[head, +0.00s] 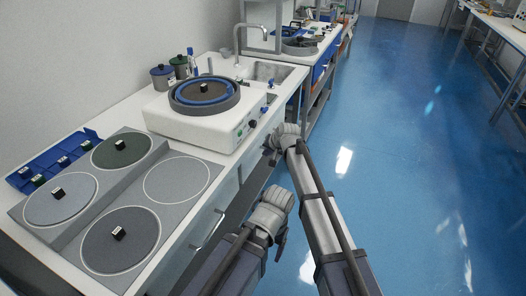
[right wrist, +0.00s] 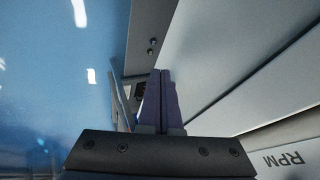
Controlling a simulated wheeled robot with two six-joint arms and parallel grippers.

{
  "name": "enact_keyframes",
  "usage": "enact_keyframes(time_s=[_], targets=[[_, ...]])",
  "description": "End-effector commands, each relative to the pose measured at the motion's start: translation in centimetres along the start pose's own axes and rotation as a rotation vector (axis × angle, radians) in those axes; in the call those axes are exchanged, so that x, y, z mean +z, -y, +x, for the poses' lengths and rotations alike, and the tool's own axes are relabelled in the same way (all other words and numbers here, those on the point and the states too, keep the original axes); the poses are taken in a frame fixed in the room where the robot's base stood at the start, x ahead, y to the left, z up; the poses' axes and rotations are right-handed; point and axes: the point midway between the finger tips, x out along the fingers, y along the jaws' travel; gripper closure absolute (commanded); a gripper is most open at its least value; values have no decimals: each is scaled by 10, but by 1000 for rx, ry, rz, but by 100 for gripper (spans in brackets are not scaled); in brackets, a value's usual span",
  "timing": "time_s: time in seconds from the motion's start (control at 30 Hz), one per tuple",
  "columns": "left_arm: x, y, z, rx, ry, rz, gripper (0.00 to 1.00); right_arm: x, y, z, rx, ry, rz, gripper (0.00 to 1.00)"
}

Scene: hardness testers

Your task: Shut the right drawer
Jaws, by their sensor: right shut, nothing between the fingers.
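The cabinet under the worktop has pale drawer fronts; a bar handle (head: 207,231) shows on the nearer one. The right drawer front (head: 248,160) lies farther along, partly behind my right gripper; how far it stands out I cannot tell. My right gripper (head: 270,155) is at the cabinet's front, below the polishing machine. In the right wrist view its purple fingers (right wrist: 160,75) are shut and empty, close to pale panels (right wrist: 215,45); contact is unclear. My left gripper (head: 281,244) is small and partly hidden at its wrist, nearer and lower; its jaws cannot be made out.
A polishing machine (head: 205,115) with a round blue-rimmed bowl stands on the worktop. Several discs lie on a grey plate (head: 158,147) at left, near a blue tray (head: 68,150). A sink (head: 272,70) is behind. The blue floor (head: 420,160) at right is clear.

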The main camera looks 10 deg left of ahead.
Motion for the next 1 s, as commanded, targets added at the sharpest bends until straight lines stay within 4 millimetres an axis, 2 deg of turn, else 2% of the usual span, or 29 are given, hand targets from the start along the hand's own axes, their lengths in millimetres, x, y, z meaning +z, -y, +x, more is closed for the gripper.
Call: enact_keyframes(time_s=[0.03, 0.1, 0.2, 0.4, 0.5, 0.63, 0.9, 1.0], targets=[[0, 0, 0, 0, 0, 0, 23, 4, -8, -6, 2, 0, 1, 100], [1, 2, -18, 0, 0, 0, 23, 1, -4, -25, 3, 1, -1, 100], [2, 3, -35, 0, 0, 0, 23, 0, -4, -46, 4, 1, 0, 100], [4, 6, -65, 0, 0, 0, 23, 1, -5, -84, 5, 2, 0, 100], [4, 7, -75, 0, 0, 0, 23, 1, -6, -97, 5, 2, -1, 100], [5, 8, -80, 0, 0, 0, 23, 2, -7, -105, 5, 2, -1, 100], [5, 8, -79, 0, 0, 0, 23, 2, -8, -105, 6, 2, -1, 100], [5, 8, -79, 0, 0, 0, 23, 9, -20, -111, 22, 11, -8, 100]])
